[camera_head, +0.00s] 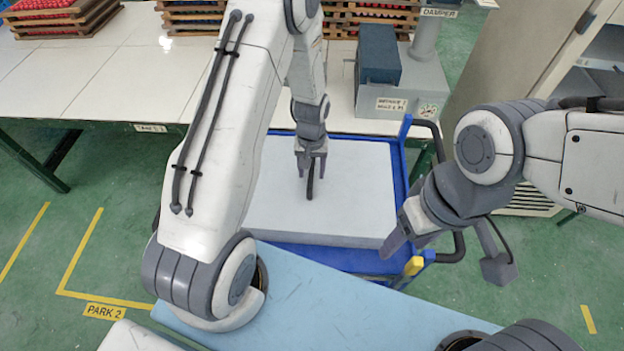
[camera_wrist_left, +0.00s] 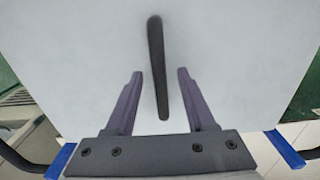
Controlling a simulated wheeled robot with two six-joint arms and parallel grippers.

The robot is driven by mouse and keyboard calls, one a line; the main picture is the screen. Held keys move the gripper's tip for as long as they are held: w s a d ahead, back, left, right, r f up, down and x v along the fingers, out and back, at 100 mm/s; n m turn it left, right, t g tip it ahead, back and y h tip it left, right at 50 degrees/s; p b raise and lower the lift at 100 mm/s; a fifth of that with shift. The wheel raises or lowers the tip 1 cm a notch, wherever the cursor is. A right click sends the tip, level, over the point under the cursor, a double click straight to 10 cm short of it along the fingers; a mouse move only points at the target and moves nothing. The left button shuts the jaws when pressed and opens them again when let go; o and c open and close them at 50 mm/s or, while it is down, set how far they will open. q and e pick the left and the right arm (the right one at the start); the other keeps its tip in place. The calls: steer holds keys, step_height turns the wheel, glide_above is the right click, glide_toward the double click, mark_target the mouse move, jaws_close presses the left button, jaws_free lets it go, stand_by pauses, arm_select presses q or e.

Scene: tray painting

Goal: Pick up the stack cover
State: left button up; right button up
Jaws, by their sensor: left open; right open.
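The stack cover (camera_head: 350,205) is a large flat pale-grey slab on a blue cart (camera_head: 399,172). A thin black handle (camera_head: 310,187) stands at its middle. My left gripper (camera_head: 311,172) points down over the cover at the handle. In the left wrist view, the open left gripper (camera_wrist_left: 160,73) has one finger on each side of the handle (camera_wrist_left: 156,50), with gaps on both sides. The cover (camera_wrist_left: 80,60) fills most of that view. My right gripper (camera_head: 446,255) is open and empty near the cover's front right corner. What lies under the cover is hidden.
A white-topped table (camera_head: 110,75) behind the cart holds stacked wooden trays (camera_head: 65,18), some with red items. A grey machine with a dark blue box (camera_head: 379,53) stands at back right. A cart handle (camera_head: 437,140) rises at right. Green floor is clear at left.

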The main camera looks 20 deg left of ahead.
arm_select(q)
steer(key=shift+f, duration=0.25)
jaws_close()
stand_by(1.3)
